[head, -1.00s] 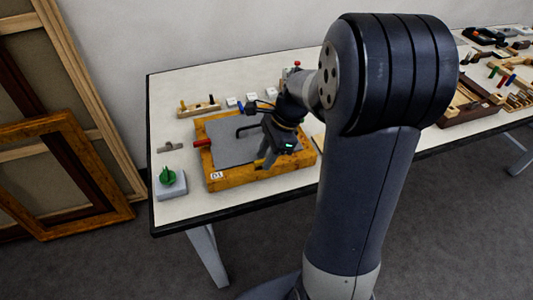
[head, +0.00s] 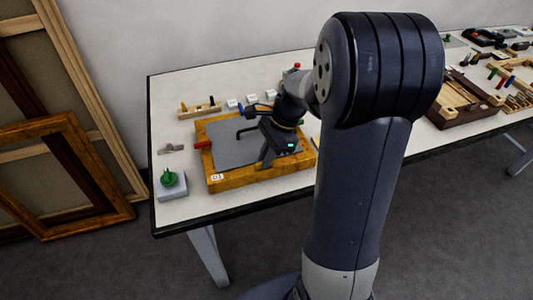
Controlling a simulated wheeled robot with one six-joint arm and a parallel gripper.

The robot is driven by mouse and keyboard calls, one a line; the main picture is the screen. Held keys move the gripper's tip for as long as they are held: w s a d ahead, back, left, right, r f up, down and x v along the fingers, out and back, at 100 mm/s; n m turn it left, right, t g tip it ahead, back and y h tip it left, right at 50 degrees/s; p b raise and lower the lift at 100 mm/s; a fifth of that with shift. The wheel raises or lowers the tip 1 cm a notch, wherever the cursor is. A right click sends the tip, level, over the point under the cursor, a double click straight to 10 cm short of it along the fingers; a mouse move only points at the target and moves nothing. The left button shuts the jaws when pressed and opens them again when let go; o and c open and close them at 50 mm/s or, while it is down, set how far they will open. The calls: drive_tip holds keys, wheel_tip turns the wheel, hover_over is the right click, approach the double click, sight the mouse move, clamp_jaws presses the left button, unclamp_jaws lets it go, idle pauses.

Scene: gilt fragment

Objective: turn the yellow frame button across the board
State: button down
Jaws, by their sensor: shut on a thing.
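The wooden frame (head: 240,178) lies flat on the table with a grey board (head: 224,148) inside it. My gripper (head: 264,164) points down at the frame's near side, at the board's edge. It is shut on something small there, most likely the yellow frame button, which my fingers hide. The angle of the yellow button cannot be seen.
A green knob (head: 168,176) on a grey block (head: 172,190) stands left of the frame, near the table's edge. A small wooden rack (head: 199,109) and white blocks (head: 232,103) lie behind. A dark tray (head: 464,101) with wooden pieces is at the right.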

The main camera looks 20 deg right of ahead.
drive_tip(key=n+p, duration=0.1)
drive_tip(key=n+g+p, duration=0.1)
drive_tip(key=n, duration=0.1)
drive_tip(key=shift+w+r+n, duration=0.15)
drive_tip(key=shift+n, duration=0.15)
drive_tip(key=n+g+p, duration=0.1)
drive_tip(key=n, duration=0.1)
drive_tip(key=n+h, duration=0.1)
drive_tip(key=n, duration=0.1)
drive_tip(key=shift+w+a+n+g+h+p, duration=0.2)
drive_tip(key=shift+n+g+h+p, duration=0.1)
drive_tip(key=shift+g+p, duration=0.1)
drive_tip(key=n+g+h+p, duration=0.1)
drive_tip(key=n, duration=0.3)
drive_tip(key=shift+a, duration=0.1)
drive_tip(key=shift+w+a+n+h, duration=0.15)
drive_tip(key=shift+n+h, duration=0.85)
drive_tip(key=shift+n, duration=1.1)
drive_tip(key=c, duration=1.5)
unclamp_jaws()
